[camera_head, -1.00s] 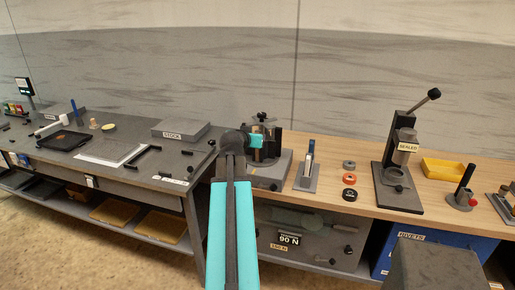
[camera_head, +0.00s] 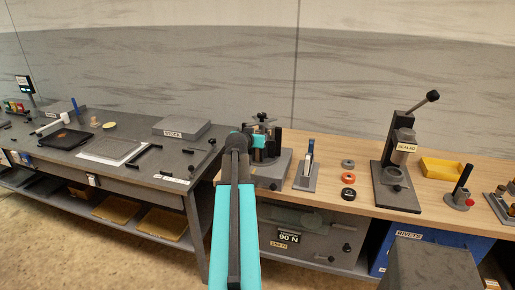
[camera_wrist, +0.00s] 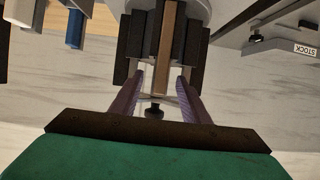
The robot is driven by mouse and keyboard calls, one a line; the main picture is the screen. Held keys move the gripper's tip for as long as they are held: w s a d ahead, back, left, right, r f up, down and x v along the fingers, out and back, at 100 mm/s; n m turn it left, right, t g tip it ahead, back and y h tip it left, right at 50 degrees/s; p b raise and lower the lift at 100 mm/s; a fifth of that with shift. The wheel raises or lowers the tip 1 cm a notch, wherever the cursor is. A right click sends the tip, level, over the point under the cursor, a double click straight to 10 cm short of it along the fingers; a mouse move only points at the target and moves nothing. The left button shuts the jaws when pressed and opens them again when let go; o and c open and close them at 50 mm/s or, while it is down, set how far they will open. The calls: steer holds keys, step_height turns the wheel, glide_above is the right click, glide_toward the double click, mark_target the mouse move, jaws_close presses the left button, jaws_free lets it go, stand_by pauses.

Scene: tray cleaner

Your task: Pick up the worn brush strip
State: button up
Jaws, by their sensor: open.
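A long brown strip (camera_wrist: 168,45), which looks like the worn brush strip, stands between dark blocks (camera_wrist: 130,50) of a round-based holder in the wrist view. My gripper (camera_wrist: 161,80) is open, with its two purple-grey fingers on either side of the strip's near end. A gap shows between each finger and the strip; I cannot tell any contact. In the head view the holder (camera_head: 270,170) stands at the left end of the wooden bench, and my teal arm hides part of it and the fingers.
A small stand with a blue-and-white upright piece (camera_head: 305,170) is right of the holder, then several rings (camera_head: 348,178) and a lever press (camera_head: 398,185). A grey STOCK block (camera_head: 181,130) lies on the dark table at left. A yellow tray (camera_head: 441,170) is farther right.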

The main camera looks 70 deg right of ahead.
jaws_close()
steer(key=shift+r, duration=0.15)
stand_by(0.4)
step_height(320, 180, up, 28)
steer(key=b, duration=0.6)
steer(key=shift+b, duration=0.3)
stand_by(0.6)
